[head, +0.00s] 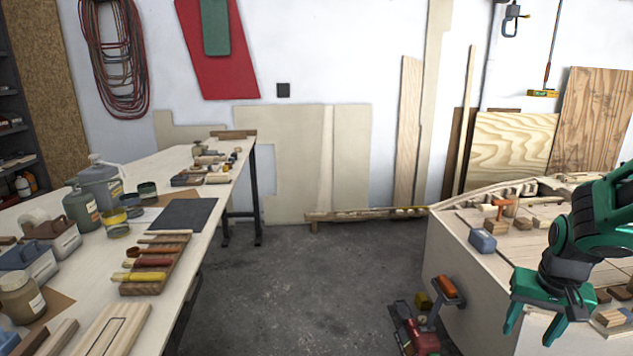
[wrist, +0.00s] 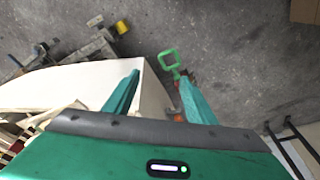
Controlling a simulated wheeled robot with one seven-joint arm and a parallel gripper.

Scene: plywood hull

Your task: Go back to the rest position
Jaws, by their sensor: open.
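My gripper (head: 533,325) is at the right of the head view, at the end of my green and black arm. Its two green fingers point down and stand apart with nothing between them. It is at the near side of the plywood hull (head: 463,272), by its edge. In the wrist view my gripper (wrist: 158,95) also shows spread, empty fingers over the pale hull edge and the grey floor.
A long workbench (head: 182,218) with jars, tools and a dark mat (head: 184,215) runs along the left. Clamps (head: 415,335) stand on the floor beside the hull. A blue block (head: 482,240) sits on the hull top. The floor (head: 310,290) between is clear.

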